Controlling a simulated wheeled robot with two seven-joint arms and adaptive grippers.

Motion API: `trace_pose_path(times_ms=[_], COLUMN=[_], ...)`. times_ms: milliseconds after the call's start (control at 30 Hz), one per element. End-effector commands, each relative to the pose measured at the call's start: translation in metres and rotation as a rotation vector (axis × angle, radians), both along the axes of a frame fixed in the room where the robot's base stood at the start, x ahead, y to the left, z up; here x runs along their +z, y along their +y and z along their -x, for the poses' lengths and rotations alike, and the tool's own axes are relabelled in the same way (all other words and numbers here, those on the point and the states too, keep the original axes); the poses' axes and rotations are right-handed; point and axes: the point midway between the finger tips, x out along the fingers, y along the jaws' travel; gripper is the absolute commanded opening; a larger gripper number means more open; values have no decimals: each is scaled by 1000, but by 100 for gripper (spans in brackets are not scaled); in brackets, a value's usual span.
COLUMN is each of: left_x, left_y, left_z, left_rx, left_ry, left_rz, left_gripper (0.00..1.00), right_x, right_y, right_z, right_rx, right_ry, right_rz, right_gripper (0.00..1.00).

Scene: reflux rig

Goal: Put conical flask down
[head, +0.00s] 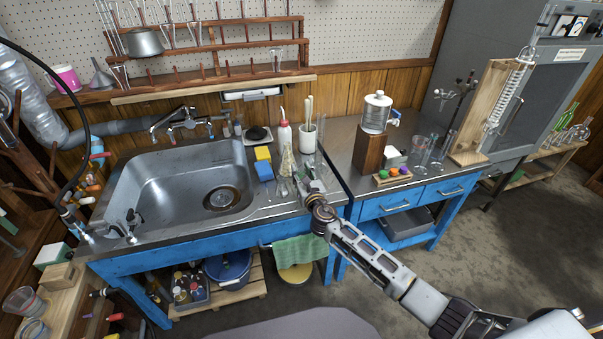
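A small clear conical flask (283,188) stands on the right part of the sink counter, close to the front edge. My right gripper (299,184) is low over the counter just right of the flask, reaching in from the lower right. Its fingers are small and overlap the glassware, so I cannot tell whether they touch the flask or are open or shut. Another pale cone-shaped piece (288,160) shows just behind the flask. My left gripper is out of view.
A wash bottle (283,137), a white jar with sticks (307,138) and a tall glass cylinder (320,158) stand close behind the gripper. Yellow and blue sponges (264,171) lie left, beside the sink (180,190). The blue-drawer bench (340,147) adjoins at right.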

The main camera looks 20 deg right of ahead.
Motion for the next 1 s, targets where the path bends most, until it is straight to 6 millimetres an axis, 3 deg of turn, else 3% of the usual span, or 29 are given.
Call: trace_pose_path(times_ms=[567,1000], left_x=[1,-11], left_y=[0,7], left_z=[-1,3], left_rx=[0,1], left_ry=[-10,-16], left_rz=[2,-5], left_gripper=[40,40], right_x=[2,2], right_y=[0,-1], right_z=[0,37], right_rx=[0,1], right_ry=[0,1], right_rz=[0,-1], right_gripper=[43,43])
